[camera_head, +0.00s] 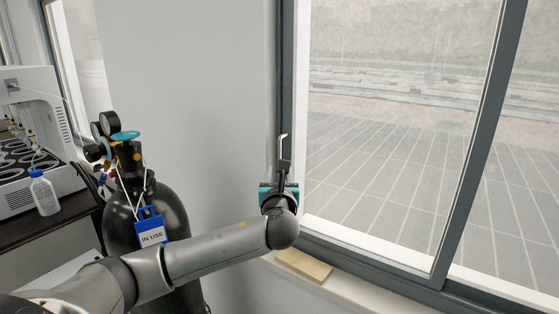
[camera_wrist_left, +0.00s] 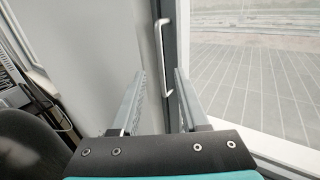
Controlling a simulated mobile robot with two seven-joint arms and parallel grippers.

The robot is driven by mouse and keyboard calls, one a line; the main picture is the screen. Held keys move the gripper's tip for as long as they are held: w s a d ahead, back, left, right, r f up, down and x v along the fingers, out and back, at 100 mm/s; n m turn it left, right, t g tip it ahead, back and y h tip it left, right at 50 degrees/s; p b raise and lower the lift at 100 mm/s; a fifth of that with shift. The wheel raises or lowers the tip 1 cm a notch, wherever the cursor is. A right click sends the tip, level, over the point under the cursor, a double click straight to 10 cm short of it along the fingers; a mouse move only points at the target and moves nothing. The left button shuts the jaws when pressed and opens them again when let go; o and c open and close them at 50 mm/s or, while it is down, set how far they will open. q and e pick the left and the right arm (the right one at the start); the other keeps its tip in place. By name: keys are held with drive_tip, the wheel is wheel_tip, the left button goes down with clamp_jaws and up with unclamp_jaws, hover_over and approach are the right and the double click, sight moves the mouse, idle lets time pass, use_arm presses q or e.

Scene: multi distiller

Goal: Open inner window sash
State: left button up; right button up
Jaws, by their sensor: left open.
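The window sash (camera_head: 486,130) has a dark grey frame around a large clear pane. A pale bar handle (camera_wrist_left: 160,58) stands upright on its left stile in the left wrist view; its upper part also shows in the head view (camera_head: 282,140). My left gripper (camera_head: 282,168) is at this stile, open, with its lower parts hidden by my wrist. In the left wrist view its two fingers (camera_wrist_left: 160,76) point toward the handle, one to each side of the handle's lower end. I cannot tell whether they touch it. My right gripper is in neither view.
A black gas cylinder (camera_head: 172,205) with gauges and an "IN USE" tag (camera_head: 151,231) stands beside my left arm. A wooden block (camera_head: 303,265) lies on the sill (camera_head: 345,287).

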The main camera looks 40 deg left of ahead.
sight(280, 157)
use_arm(q)
drive_tip(key=shift+x, duration=4.35)
drive_tip(key=shift+c, duration=0.3)
clamp_jaws()
